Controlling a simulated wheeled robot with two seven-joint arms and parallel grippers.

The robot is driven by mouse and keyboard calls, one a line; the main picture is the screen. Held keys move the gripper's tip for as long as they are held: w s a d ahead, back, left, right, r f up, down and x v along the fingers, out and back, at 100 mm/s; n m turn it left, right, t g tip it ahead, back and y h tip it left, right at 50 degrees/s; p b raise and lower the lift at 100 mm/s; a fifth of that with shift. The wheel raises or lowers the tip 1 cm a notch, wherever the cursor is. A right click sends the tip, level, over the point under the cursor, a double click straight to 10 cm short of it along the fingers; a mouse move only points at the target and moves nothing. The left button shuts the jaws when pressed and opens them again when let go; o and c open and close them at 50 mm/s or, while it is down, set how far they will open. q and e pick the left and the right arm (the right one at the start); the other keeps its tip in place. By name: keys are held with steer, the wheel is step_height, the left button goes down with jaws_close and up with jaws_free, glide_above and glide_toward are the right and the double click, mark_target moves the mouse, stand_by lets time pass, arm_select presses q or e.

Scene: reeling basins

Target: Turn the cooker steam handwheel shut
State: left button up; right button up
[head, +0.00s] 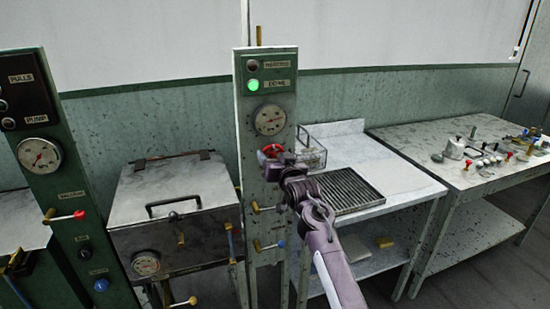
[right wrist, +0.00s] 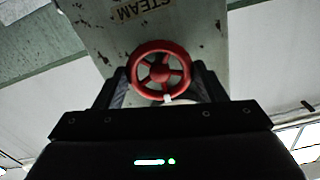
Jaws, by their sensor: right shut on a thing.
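The red steam handwheel (head: 273,151) is on the front of the middle green panel (head: 268,92), below the pressure gauge (head: 269,120). In the right wrist view the red handwheel (right wrist: 160,70) sits between the two dark fingers, under a plate lettered STEAM (right wrist: 133,8). My right gripper (head: 284,162) is at the handwheel and covers its lower right part in the head view. The gripper is shut on the handwheel's rim, with a finger on each side (right wrist: 161,88). My left gripper is not in view.
A green lamp (head: 253,85) is lit on the middle panel. Levers with coloured knobs sit below the wheel. A metal cooker box (head: 172,200) stands to the left. A table (head: 385,165) with a wire basket and black rack stands close to the right of my arm.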

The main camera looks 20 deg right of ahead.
steer(key=shift+f, duration=0.2)
steer(key=o, duration=1)
steer(key=shift+r, duration=0.15)
steer(key=shift+s, duration=0.1)
steer(key=s+b, duration=0.2)
steer(key=s, duration=0.5)
steer(key=shift+s+d, duration=0.15)
steer(key=shift+s, duration=0.15)
